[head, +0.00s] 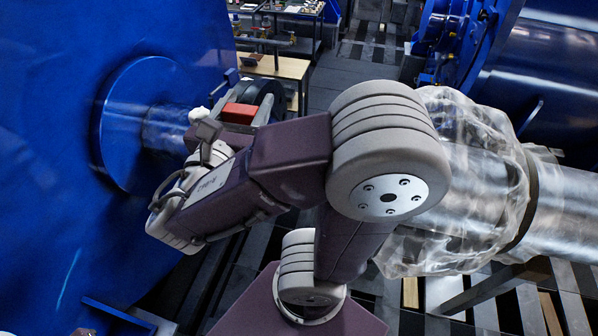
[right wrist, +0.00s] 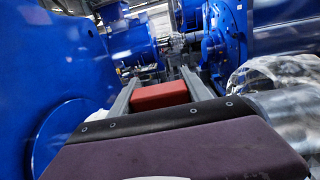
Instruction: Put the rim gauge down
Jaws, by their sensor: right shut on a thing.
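The rim gauge (head: 239,113) looks like a red block. My right gripper (head: 244,107) is shut on it, with a grey finger on either side, held up in the air just right of the shaft end of the blue machine. In the right wrist view the red gauge (right wrist: 160,95) spans the gap between the two fingers (right wrist: 161,84). Its far side is hidden. My left gripper is not in view.
A blue housing with a round flange (head: 130,85) and steel shaft fills the left. A wooden-topped table (head: 285,66) stands beyond the gripper. A plastic-wrapped steel shaft (head: 560,205) lies at right. A bench (head: 290,9) with small parts is at the back.

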